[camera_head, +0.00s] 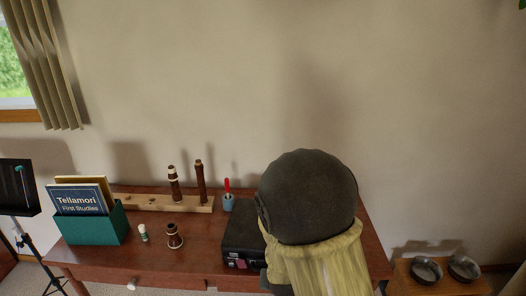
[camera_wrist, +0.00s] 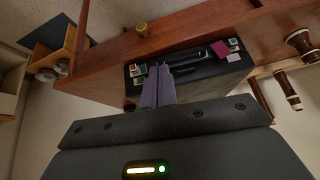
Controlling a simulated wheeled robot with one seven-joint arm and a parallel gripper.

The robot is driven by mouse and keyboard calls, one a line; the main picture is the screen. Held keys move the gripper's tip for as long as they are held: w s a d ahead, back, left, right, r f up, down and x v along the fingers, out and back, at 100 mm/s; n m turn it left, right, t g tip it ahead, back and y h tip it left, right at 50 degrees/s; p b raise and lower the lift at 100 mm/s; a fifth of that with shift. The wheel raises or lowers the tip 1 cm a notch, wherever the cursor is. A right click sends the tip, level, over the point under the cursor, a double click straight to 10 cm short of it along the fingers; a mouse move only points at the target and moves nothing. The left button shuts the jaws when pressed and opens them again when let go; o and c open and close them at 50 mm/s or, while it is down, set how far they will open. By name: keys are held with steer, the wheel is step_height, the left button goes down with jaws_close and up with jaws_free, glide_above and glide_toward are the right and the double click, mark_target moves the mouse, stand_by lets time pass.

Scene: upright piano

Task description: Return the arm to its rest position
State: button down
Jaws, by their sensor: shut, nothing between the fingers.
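My gripper (camera_wrist: 159,72) shows in the wrist view with its two narrow purple-grey fingers together, shut and empty. The fingertips appear in front of a black case (camera_wrist: 200,66) with stickers and dark parts on it; I cannot tell the gap between them. In the head view my arm, a dark rounded link and a pale yellow part, is in front of the right part of the wooden desk (camera_head: 195,257). It hides part of the black case (camera_head: 243,235), and the gripper itself is hidden there.
On the desk stand a teal box of music books (camera_head: 95,228), a wooden rack (camera_head: 140,203) with dark instrument joints, a short joint (camera_head: 174,238), a small bottle (camera_head: 143,233) and a blue cup (camera_head: 229,203). Bowls (camera_head: 427,270) sit on a low table right. A music stand (camera_head: 18,190) is left.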

steer(key=s+d+r+g+p, duration=0.1)
steer(key=s+d+r+p, duration=0.2)
steer(key=s+d+r, duration=0.2)
steer(key=s+d+r+n+g+p, duration=0.1)
steer(key=s+d+r, duration=0.4)
steer(key=r, duration=0.5)
steer(key=shift+d+r+n+g+p, duration=0.15)
steer(key=shift+r+n+g+p, duration=0.2)
steer(key=shift+g+p, duration=0.5)
